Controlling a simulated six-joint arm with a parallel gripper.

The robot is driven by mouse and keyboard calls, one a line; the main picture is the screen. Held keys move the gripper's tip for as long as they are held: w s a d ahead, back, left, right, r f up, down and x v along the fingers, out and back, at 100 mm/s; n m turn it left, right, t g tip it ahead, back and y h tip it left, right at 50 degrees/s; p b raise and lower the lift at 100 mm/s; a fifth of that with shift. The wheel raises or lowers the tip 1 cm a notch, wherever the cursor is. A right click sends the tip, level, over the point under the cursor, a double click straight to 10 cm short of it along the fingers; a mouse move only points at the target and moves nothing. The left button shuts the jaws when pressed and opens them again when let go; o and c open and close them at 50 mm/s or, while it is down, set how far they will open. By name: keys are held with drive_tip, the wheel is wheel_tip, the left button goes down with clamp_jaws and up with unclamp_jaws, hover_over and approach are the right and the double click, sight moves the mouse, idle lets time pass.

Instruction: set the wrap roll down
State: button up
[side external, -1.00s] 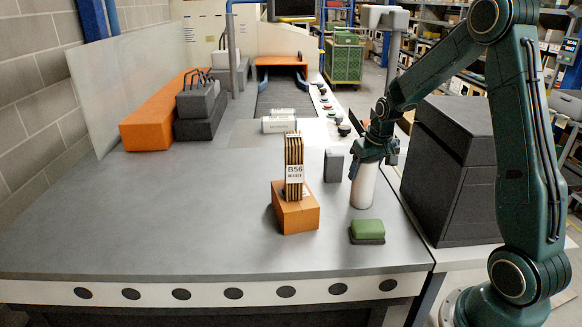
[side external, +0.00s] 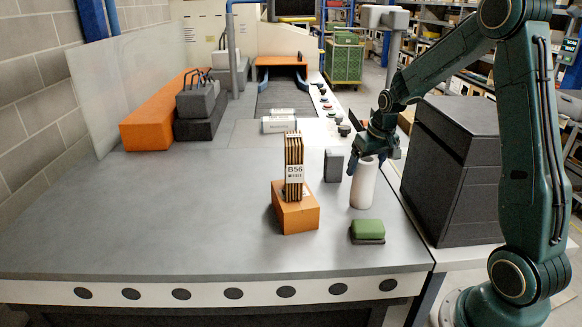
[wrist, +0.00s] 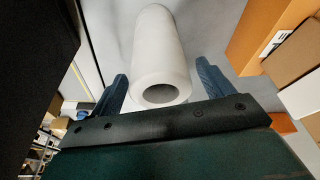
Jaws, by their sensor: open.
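The white wrap roll (side external: 364,186) stands upright on the grey table near its right edge. My gripper (side external: 368,160) is open just above and behind the roll's top end. In the wrist view the roll (wrist: 161,62) lies between and beyond the two blue fingers of my gripper (wrist: 160,88), with its hollow end facing the camera. There is a gap on each side, and the fingers do not appear to touch it.
An orange block (side external: 296,214) holding upright cards marked B56 (side external: 294,168) stands left of the roll. A green-topped sponge (side external: 368,229) lies in front, and a small grey box (side external: 333,165) stands behind left. A large dark bin (side external: 450,170) stands close on the right.

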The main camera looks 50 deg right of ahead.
drive_tip(key=v, duration=1)
drive_tip(key=shift+a, duration=0.1)
idle(0.3)
drive_tip(key=s+a+r+n+t, duration=0.1)
drive_tip(key=s+a+r, duration=0.25)
drive_tip(key=a, duration=0.35)
drive_tip(key=s+a+r+n, duration=0.1)
drive_tip(key=s+a+r, duration=0.25)
drive_tip(key=a, duration=0.35)
drive_tip(key=s+a+f+n, duration=0.1)
drive_tip(key=s+a, duration=0.2)
drive_tip(key=s, duration=0.3)
drive_tip(key=s+a+f+n+t+y, duration=0.1)
drive_tip(key=s+a, duration=0.3)
drive_tip(key=s, duration=0.2)
drive_tip(key=shift+a+n, duration=0.2)
drive_tip(key=shift+n, duration=0.1)
